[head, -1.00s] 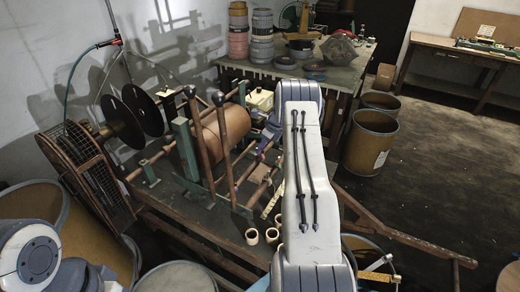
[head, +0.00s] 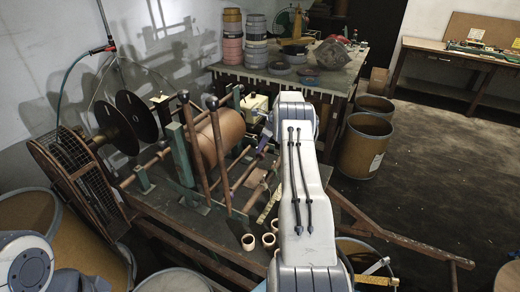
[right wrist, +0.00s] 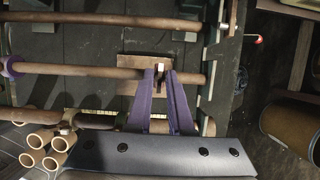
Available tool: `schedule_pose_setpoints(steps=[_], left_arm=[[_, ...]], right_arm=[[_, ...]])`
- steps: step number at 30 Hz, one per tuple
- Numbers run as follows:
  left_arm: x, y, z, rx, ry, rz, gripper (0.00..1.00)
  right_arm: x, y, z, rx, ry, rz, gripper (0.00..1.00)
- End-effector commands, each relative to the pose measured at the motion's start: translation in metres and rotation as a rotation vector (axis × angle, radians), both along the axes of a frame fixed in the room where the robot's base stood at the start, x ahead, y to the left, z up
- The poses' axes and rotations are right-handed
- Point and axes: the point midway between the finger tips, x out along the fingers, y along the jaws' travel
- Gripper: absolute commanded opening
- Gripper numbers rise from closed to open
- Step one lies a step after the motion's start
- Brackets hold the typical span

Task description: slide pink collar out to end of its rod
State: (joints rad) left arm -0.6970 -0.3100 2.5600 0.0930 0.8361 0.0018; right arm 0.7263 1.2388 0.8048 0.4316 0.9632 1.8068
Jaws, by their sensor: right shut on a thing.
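In the head view, my right gripper (head: 264,144) reaches down to the rods from the right, largely covered by my forearm. A purple ring (right wrist: 10,66) is on the same rod toward the left of the right wrist view. My left gripper is out of view.
A copper-coloured drum (head: 220,138) and dark upright levers stand left of my right arm. Several short tubes (head: 248,242) lie near the table's front edge. A parallel rod (right wrist: 110,19) runs beside the collar's rod. Bins (head: 364,145) stand on the floor to the right.

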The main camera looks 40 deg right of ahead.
Motion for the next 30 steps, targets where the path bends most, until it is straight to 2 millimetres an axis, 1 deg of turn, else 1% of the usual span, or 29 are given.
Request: schedule_pose_setpoints(steps=[1, 12, 24, 25, 27, 30], left_arm=[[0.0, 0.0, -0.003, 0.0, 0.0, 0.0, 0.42], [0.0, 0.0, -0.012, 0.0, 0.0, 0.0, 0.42], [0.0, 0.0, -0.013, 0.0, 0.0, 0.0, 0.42], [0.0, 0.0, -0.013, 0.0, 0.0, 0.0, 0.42], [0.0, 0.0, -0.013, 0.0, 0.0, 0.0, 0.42], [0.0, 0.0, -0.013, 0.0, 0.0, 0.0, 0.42]], right_arm=[[0.002, -0.003, -0.001, -0.003, -0.006, -0.001, 0.0], [0.008, -0.015, -0.001, -0.002, -0.004, 0.0, 0.0], [0.008, -0.018, 0.001, -0.001, -0.002, -0.001, 0.0], [0.008, -0.018, 0.001, -0.001, -0.002, -0.001, 0.3], [0.008, -0.018, 0.0, -0.001, -0.002, -0.001, 0.54], [0.008, -0.019, 0.0, -0.001, -0.002, -0.001, 0.54]])
